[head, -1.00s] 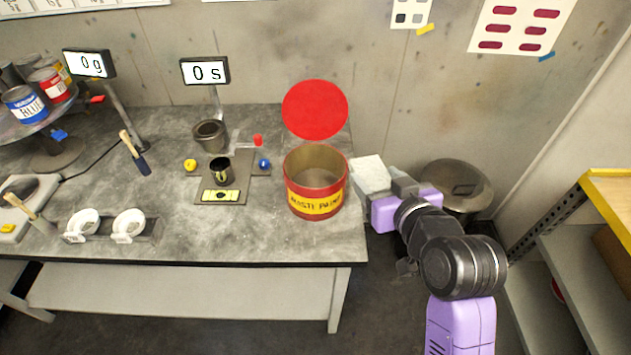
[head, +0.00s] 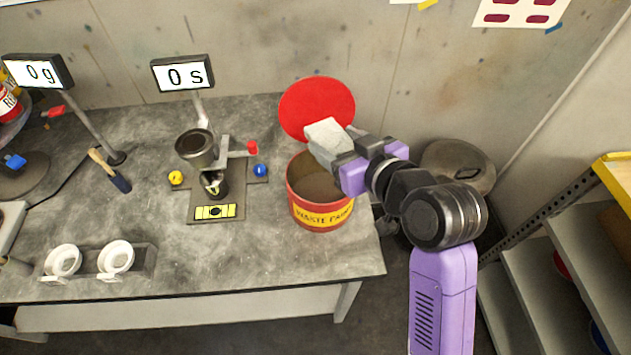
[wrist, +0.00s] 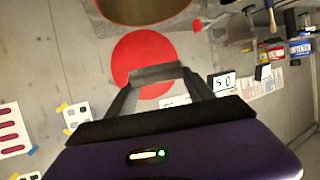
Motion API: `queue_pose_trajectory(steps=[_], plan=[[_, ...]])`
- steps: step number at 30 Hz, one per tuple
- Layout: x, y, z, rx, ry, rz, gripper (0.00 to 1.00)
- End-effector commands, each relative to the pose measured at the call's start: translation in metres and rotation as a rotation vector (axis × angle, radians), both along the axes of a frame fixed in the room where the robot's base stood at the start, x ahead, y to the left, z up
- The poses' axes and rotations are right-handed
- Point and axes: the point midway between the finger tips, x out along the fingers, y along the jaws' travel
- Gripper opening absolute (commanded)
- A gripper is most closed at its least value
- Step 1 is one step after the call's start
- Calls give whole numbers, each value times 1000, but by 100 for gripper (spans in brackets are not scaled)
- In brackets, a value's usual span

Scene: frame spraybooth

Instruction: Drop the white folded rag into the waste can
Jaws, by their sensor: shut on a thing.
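My gripper (head: 340,148) is shut on the white folded rag (head: 326,132) and holds it up over the back right rim of an open red can (head: 312,212) in the head view. The can stands upright at the bench's right end, with a yellow band lettered "WASTE PAINT". My gripper and the rag cover part of its mouth. A round red lid (head: 305,103) shows upright behind it. In the wrist view the fingers (wrist: 158,75) are close together before the red lid (wrist: 142,55); I cannot make out the rag there.
A grey lidded can (head: 462,165) stands on the floor right of the bench, partly behind my arm. Left of the red can is a stand with a metal cup (head: 195,148). White cups (head: 116,256) sit in a front rack. Shelves (head: 560,260) are at right.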

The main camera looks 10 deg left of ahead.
Motion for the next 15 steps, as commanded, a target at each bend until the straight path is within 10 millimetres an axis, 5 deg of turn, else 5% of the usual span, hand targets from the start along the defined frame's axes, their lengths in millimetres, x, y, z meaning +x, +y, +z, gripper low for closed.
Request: queue_pose_trajectory(steps=[15], plan=[[0, 0, -52, 0, 0, 0, 23]])
